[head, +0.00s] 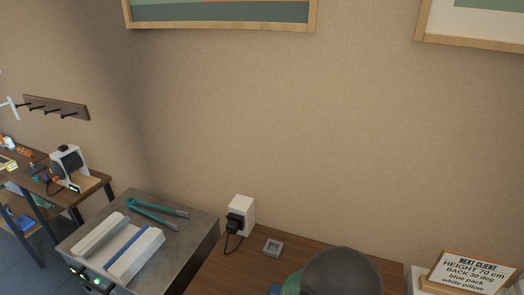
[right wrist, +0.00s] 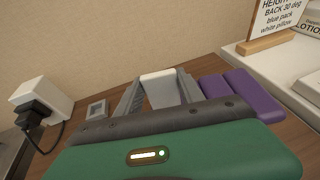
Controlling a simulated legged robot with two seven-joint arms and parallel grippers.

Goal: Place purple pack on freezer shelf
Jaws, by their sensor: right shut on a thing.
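The purple pack (right wrist: 240,95) shows in the right wrist view as two purple lobes over the brown table, just right of my right gripper's fingers; its left end is partly hidden. My right gripper (right wrist: 158,90) points away from the camera, its grey fingers close around a white piece (right wrist: 158,75) at their tips. I cannot tell whether this piece is joined to the pack. The pack does not show in the head view, where a grey and green rounded part of mine covers the bottom. My left gripper and the freezer shelf are not in view.
A white outlet box (head: 240,212) with a black plug stands against the wall. A small grey square (head: 273,247) lies on the brown table (head: 235,270). A client sign (head: 470,272) stands right.

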